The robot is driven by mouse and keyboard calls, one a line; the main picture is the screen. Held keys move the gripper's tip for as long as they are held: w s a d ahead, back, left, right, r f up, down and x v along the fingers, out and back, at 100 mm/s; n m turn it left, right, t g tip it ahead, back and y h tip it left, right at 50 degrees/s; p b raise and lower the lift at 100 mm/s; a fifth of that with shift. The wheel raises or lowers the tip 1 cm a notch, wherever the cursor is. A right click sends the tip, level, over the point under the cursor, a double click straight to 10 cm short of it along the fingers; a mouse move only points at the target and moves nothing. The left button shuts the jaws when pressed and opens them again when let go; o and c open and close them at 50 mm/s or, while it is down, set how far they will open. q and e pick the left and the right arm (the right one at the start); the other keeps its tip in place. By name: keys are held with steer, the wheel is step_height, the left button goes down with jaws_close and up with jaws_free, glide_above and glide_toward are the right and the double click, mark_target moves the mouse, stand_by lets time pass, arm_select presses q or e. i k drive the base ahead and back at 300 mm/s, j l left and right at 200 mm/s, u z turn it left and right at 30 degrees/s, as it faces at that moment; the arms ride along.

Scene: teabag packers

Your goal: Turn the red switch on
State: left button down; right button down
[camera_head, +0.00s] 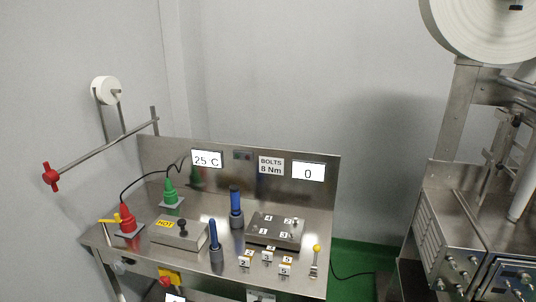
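A red switch (165,281) on a yellow plate sits on the front of the steel workbench, low in the view. It is small, and I cannot tell its position. A small dark panel (242,155) on the bench's back plate has tiny marks too small to read. Neither of my grippers is in view.
On the bench (206,277) stand a red plug (127,219), a green plug (170,191), two blue-handled tools (235,205), a steel box (179,234), a numbered plate (262,228) and several small numbered blocks. A red-ended bar (95,153) juts out left. A machine (455,220) stands right.

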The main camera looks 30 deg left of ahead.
mark_target(165, 280)
steer(key=u, duration=1.75)
